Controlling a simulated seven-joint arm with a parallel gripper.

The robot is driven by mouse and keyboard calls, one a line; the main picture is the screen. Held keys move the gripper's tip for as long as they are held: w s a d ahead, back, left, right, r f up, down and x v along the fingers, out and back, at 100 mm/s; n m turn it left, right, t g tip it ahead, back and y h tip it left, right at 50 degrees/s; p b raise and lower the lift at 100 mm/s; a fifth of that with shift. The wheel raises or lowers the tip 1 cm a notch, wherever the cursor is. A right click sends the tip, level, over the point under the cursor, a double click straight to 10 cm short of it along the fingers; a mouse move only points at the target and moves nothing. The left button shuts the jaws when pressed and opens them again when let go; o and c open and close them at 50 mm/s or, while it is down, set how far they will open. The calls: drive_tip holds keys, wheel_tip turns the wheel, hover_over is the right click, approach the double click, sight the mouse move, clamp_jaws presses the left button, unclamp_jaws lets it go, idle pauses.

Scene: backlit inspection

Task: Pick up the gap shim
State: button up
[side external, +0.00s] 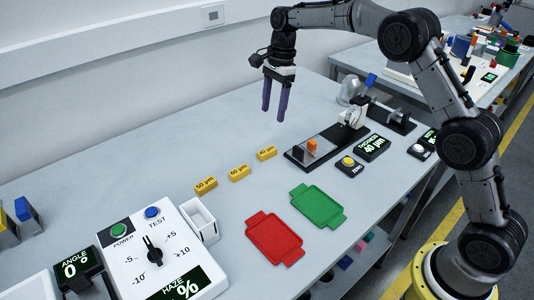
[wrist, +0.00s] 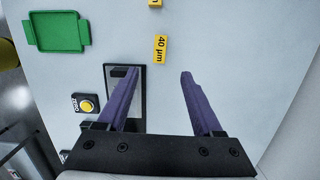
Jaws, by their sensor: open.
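Several yellow blocks with µm markings lie in a row on the grey table; I cannot tell which one the task's gap shim is. The block marked 40 µm (side external: 266,153) is at the right end of the row, with a middle block (side external: 239,172) and a left block (side external: 206,185) beside it. My gripper (side external: 274,113) is open and empty, pointing down above the table, behind the row. In the wrist view the 40 µm block (wrist: 160,48) lies beyond the gap between the purple fingers (wrist: 158,76), not between them.
A black gauge plate (side external: 300,155) with an orange piece (side external: 312,146) is right of the row, beside a 40 µm display (side external: 373,147) and a ZERO button (side external: 349,164). Green (side external: 317,205) and red (side external: 274,238) trays lie in front. The table behind the row is clear.

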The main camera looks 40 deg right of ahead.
sight(267, 151)
drive_tip(key=f, duration=0.4)
drive_tip(key=a+f, duration=0.1)
drive_tip(key=f, duration=0.3)
drive_tip(key=a+f, duration=0.1)
drive_tip(key=f, duration=0.3)
drive_tip(key=shift+f, duration=0.4)
clamp_jaws()
